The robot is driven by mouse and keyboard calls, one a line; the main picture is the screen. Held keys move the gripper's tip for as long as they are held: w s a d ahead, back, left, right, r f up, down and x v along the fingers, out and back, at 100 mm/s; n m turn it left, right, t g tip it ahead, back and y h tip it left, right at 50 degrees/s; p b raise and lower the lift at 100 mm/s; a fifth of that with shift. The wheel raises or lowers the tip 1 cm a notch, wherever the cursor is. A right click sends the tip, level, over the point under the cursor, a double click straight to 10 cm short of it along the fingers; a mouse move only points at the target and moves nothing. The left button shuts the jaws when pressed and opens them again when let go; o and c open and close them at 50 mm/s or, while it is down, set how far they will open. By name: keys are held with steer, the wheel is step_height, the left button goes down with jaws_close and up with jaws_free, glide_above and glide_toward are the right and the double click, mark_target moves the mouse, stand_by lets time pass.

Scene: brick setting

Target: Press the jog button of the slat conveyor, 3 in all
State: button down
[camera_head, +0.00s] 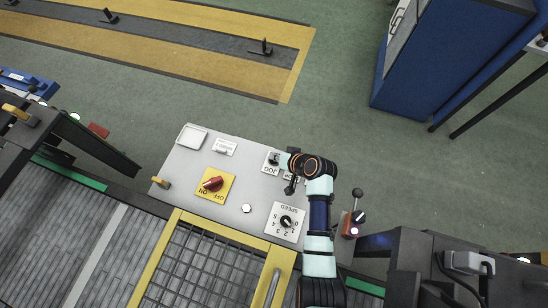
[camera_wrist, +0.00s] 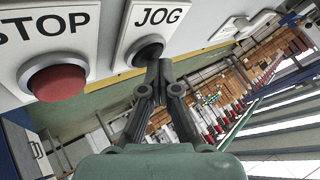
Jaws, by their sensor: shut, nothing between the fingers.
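The jog button (camera_wrist: 148,53) is a dark round button on a white plate lettered JOG, set in the pale control panel (camera_head: 175,165). The JOG plate (camera_head: 270,169) also shows in the head view, partly covered by my arm. My gripper (camera_wrist: 160,66) is shut and empty, its fingertips right at the jog button and overlapping its lower edge in the wrist view. I cannot tell whether they touch it or whether the button is pushed in. In the head view my gripper (camera_head: 281,159) is over the same plate.
A red STOP button (camera_wrist: 57,80) sits beside the jog button. The panel also carries a red rotary switch (camera_head: 212,184) on a yellow plate and a SPEED dial (camera_head: 286,221). The slat conveyor (camera_head: 70,225) lies below left. A small lever box (camera_head: 351,228) stands right of my arm.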

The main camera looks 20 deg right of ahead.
steer(key=shift+r+p, duration=0.85)
step_height(320, 180, up, 5)
steer(key=p, duration=0.4)
steer(key=shift+r+p, duration=0.1)
steer(key=shift+p, duration=0.25)
stand_by(0.6)
